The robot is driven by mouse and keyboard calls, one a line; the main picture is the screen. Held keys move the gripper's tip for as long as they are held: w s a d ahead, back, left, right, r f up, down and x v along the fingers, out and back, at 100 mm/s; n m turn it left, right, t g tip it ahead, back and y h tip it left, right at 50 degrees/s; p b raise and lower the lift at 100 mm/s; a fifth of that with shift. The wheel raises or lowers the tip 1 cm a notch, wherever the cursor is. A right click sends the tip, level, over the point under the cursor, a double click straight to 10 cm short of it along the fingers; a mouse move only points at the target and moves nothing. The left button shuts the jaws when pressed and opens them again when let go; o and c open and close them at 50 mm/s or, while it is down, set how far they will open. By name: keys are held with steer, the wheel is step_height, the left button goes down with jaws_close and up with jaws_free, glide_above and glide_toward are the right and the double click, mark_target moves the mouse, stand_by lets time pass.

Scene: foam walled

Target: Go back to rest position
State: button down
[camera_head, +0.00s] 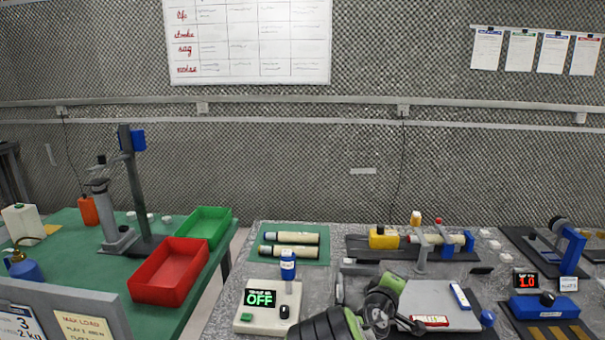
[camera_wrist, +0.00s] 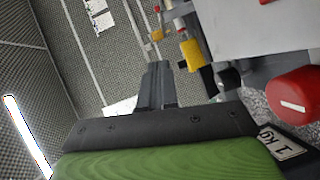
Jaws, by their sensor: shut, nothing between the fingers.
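My gripper shows in the wrist view (camera_wrist: 158,72) with its dark fingers together and nothing between them. In the head view my green and black arm reaches over the front of the grey bench, and the gripper end (camera_head: 414,326) is small, dark and partly hidden by the arm. It is beside a grey board (camera_head: 440,297) that carries a red-and-white block (camera_head: 430,321) and a blue-and-white block (camera_head: 459,296). I cannot tell whether it touches the board.
A display reading OFF (camera_head: 260,298) stands left of my arm. A yellow-ended clamp fixture (camera_head: 383,239) is behind. A blue device (camera_head: 543,307) is at right. Red (camera_head: 170,272) and green (camera_head: 205,226) trays sit on the left table. A red knob (camera_wrist: 293,93) is close in the wrist view.

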steer(key=s+d+r+m+g+y+p, duration=0.1)
steer(key=s+r+m+g+y, duration=0.1)
steer(key=s+r+m+g, duration=0.3)
steer(key=s+d+r+m+y+p, duration=0.1)
steer(key=s+d+m+p, duration=0.15)
steer(key=s, duration=0.55)
steer(key=s+a+r+g+y+p, duration=0.1)
steer(key=s+a, duration=0.3)
steer(key=s, duration=0.5)
steer(key=s+a+r+m+g+y+p, duration=0.1)
steer(key=s+a+r+y, duration=0.2)
steer(key=s, duration=0.6)
steer(key=s+a+r+g+y+p, duration=0.1)
steer(key=s+a, duration=0.4)
steer(key=s, duration=0.5)
steer(key=shift+a+r+y, duration=0.2)
steer(key=shift+r+y, duration=0.6)
